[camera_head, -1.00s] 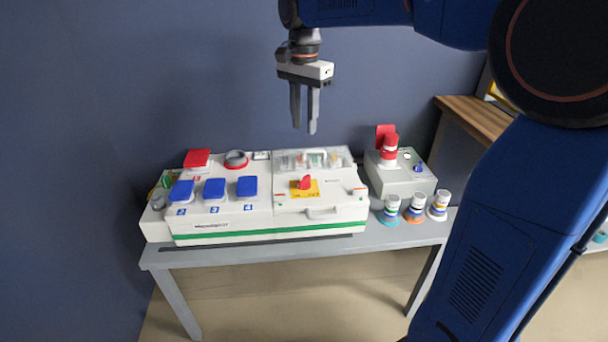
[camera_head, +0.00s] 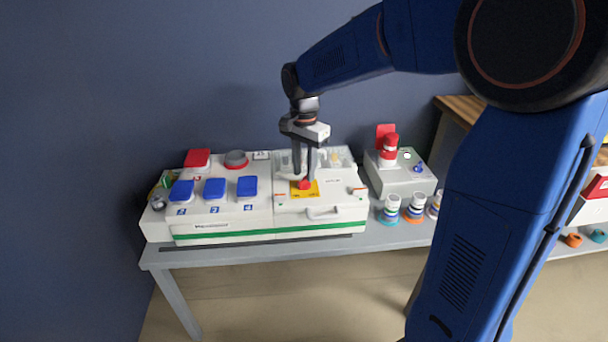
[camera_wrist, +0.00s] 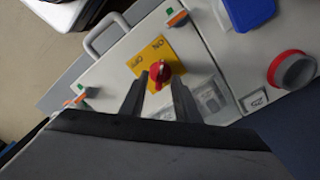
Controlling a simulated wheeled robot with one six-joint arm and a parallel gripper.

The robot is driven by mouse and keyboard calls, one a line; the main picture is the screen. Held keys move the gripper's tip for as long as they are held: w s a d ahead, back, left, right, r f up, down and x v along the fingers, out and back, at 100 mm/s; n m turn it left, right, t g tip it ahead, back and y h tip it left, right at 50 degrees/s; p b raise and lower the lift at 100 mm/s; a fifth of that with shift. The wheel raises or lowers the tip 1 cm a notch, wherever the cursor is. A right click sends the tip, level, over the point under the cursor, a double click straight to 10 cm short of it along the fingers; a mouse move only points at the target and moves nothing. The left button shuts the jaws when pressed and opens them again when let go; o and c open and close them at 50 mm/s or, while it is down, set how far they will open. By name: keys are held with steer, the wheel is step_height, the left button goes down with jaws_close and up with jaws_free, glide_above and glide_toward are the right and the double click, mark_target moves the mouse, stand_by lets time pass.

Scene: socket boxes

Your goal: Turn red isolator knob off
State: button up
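The red isolator knob (camera_head: 304,185) sits on a yellow plate (camera_head: 312,191) on the right half of the white socket box (camera_head: 250,222). In the wrist view the knob (camera_wrist: 159,69) has a small pale mark, and the yellow plate (camera_wrist: 150,50) carries ON and OFF labels. The mark seems to face the ON side, but it is small. My gripper (camera_head: 304,178) points down over the knob. In the wrist view its two fingers (camera_wrist: 160,79) are apart, with the knob between or just beyond their tips. Contact cannot be told.
Blue socket covers (camera_head: 214,189), a red cover (camera_head: 197,158) and a grey round socket with a red ring (camera_head: 236,160) are to the left. A clear cover (camera_head: 335,156) lies behind the knob. A grey box with a red plug (camera_head: 389,148) and several loose plugs (camera_head: 391,206) stand right.

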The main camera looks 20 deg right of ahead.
steer(key=shift+f, duration=1.1)
jaws_close()
